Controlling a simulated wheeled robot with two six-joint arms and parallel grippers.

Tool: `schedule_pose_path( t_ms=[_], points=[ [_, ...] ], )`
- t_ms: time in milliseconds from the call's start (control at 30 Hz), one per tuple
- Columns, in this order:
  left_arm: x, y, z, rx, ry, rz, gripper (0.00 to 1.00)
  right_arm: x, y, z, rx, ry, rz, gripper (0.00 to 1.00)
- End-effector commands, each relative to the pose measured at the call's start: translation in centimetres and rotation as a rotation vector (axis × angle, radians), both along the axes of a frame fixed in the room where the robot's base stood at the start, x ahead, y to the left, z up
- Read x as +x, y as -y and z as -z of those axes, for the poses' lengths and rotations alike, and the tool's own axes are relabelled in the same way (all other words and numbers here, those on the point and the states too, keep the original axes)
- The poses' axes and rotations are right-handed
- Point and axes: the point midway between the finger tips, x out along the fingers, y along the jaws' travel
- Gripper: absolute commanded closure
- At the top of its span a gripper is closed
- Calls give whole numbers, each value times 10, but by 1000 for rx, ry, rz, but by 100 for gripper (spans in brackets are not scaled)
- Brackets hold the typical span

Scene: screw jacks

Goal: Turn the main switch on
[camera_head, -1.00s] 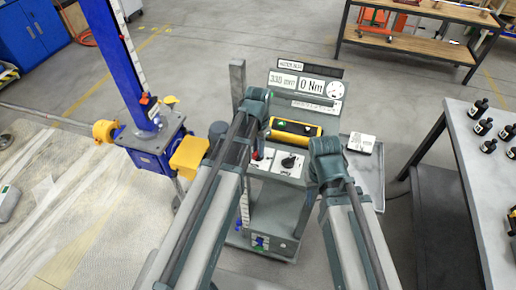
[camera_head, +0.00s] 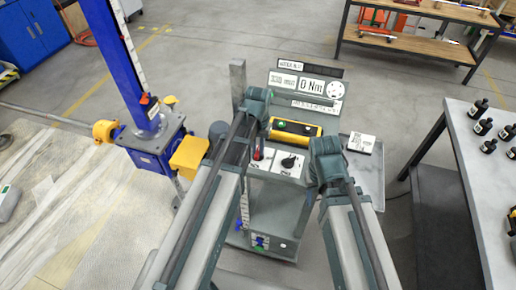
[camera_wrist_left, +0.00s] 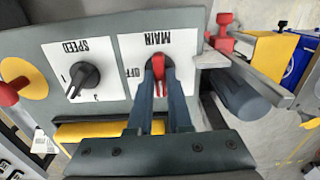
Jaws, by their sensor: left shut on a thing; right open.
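The main switch (camera_wrist_left: 158,68) has a red handle on a white plate marked MAIN and OFF in the left wrist view. My left gripper (camera_wrist_left: 158,88) is shut on that red handle, one dark finger on each side. The handle lies along the fingers, beside the OFF mark; its exact setting is partly hidden. In the head view the switch sits on the cart's control panel, a small red spot (camera_head: 258,153) beside my left arm. My right arm's near link shows right of the panel, but its gripper is hidden.
The SPEED knob (camera_wrist_left: 84,78) is close beside the main switch, with a red button on a yellow disc (camera_wrist_left: 12,85) farther left. The cart carries a display reading 0 Nm (camera_head: 311,86). A blue screw jack (camera_head: 150,140) stands left, a table with black bottles (camera_head: 450,150) right.

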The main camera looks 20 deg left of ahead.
Motion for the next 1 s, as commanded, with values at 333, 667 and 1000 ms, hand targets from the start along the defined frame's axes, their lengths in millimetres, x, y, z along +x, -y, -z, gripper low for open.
schedule_pose_path(
  t_ms=[333,667,1000],
  points=[
    [0,0,0,0,0,-2,74,0,0,0,0,0,0,50],
    [0,0,0,0,0,-1,52,0,0,0,0,0,0,50],
    [0,0,-12,0,0,0,52,0,0,-12,0,0,1,50]
  ],
)
